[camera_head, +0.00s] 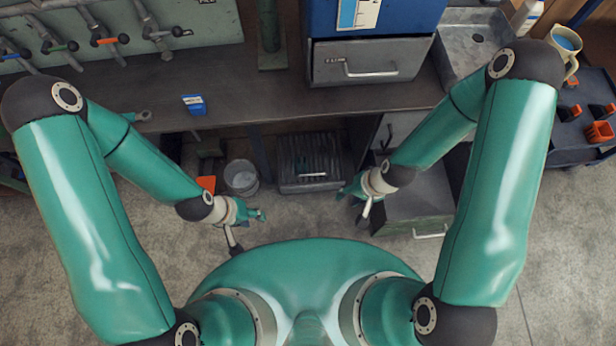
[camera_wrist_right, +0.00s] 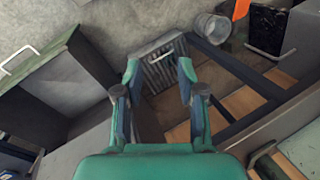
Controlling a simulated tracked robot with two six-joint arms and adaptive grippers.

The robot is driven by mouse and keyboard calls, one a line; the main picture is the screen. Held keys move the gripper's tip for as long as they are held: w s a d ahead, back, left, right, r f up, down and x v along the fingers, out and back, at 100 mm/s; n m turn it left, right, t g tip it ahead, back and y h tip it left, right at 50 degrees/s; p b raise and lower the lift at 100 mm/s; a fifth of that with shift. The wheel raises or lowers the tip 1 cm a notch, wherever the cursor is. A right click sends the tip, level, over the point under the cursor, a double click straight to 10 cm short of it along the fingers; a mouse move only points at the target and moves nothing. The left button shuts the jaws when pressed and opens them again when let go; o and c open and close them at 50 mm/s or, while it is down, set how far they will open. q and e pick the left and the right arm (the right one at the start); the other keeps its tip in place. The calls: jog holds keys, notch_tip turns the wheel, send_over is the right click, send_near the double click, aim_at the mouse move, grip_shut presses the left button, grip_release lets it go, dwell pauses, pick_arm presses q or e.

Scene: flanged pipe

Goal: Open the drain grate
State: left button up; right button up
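The drain grate (camera_head: 317,150) is a dark ribbed metal panel low under the workbench, with a light bar handle (camera_head: 313,174) at its near edge. In the right wrist view the ribbed grate (camera_wrist_right: 160,68) shows between and beyond the fingers of my right gripper (camera_wrist_right: 158,85). That gripper is open and empty. In the head view my right gripper (camera_head: 356,196) is to the right of the grate and nearer to me, apart from it. My left gripper (camera_head: 247,224) is open and empty, left of the grate and nearer to me. The grate looks closed.
A bucket (camera_head: 241,177) stands just left of the grate. A grey cabinet (camera_head: 412,205) with a handle stands right of it, close to my right gripper. The workbench (camera_head: 215,85) overhangs behind, with a drawer (camera_head: 370,62) and a blue box (camera_head: 194,104). The floor is clear in front.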

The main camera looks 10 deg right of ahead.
jog(key=w+f+m+b, duration=0.4)
jog(key=w+f+b, duration=0.2)
jog(key=f+b, duration=0.3)
jog(key=w+f+m+b, duration=0.3)
jog(key=w+f+b, duration=0.45)
jog(key=f, duration=0.35)
jog(key=m+t+b, duration=0.1)
jog(key=m+b, duration=0.5)
jog(key=b, duration=0.5)
send_near(309, 175)
jog(key=shift+y, duration=0.4)
jog(key=b+x, duration=0.4)
jog(key=x, duration=0.1)
jog(key=d+b+x, duration=0.1)
jog(key=b+x, duration=0.1)
jog(key=x, duration=0.1)
jog(key=shift+a+f, duration=0.1)
jog(key=shift+f, duration=0.2)
grip_shut()
